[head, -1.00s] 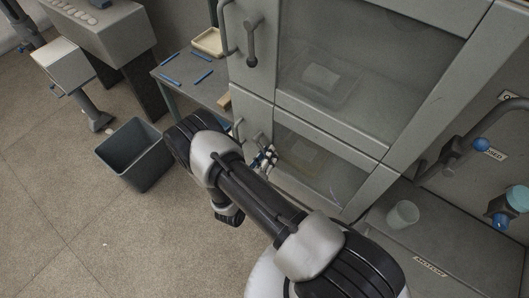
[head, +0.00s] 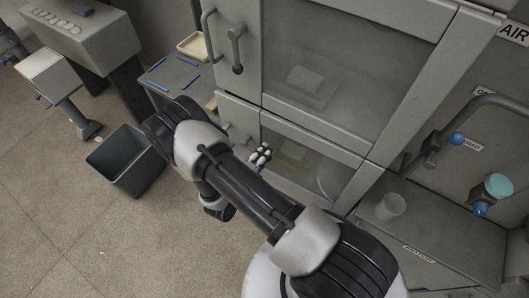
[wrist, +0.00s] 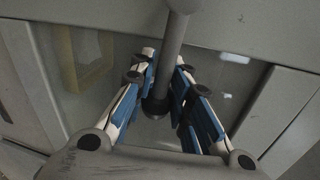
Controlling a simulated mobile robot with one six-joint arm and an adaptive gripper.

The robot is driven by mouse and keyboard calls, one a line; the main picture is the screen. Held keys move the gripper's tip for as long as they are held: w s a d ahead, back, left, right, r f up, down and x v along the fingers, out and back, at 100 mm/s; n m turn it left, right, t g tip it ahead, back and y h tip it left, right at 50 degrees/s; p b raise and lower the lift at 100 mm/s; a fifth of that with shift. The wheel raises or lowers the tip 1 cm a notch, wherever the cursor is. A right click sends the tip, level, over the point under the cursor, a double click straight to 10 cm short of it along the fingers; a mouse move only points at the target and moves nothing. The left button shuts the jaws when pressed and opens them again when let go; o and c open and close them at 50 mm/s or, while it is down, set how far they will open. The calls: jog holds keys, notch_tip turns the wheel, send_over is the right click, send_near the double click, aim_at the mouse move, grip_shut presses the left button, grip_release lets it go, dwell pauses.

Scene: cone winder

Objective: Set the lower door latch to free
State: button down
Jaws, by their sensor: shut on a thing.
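The lower door (head: 345,180) is a grey-framed door with a window, under a larger upper door. Its latch shows in the wrist view as a grey lever (wrist: 172,55) running down from a round hub at the top edge to a dark rounded end. My gripper (head: 263,150) is at the left side of the lower door, by the window edge. In the wrist view my gripper (wrist: 160,92) has its blue-padded fingers on both sides of the lever's end, shut on it. In the head view the latch is mostly hidden behind my gripper and arm.
The upper door latch (head: 237,48) hangs down beside a bar handle (head: 209,38). A dark bin (head: 127,158) stands on the floor at left. A small table with a cream tray (head: 192,46) is behind. A clear cup (head: 390,206) stands on the right ledge.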

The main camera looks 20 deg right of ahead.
jog(key=shift+w+r, duration=0.1)
jog(key=shift+r, duration=0.15)
jog(key=shift+a, duration=0.1)
jog(key=c, duration=1.6)
grip_release()
jog(key=shift+c, duration=0.2)
jog(key=v, duration=1.2)
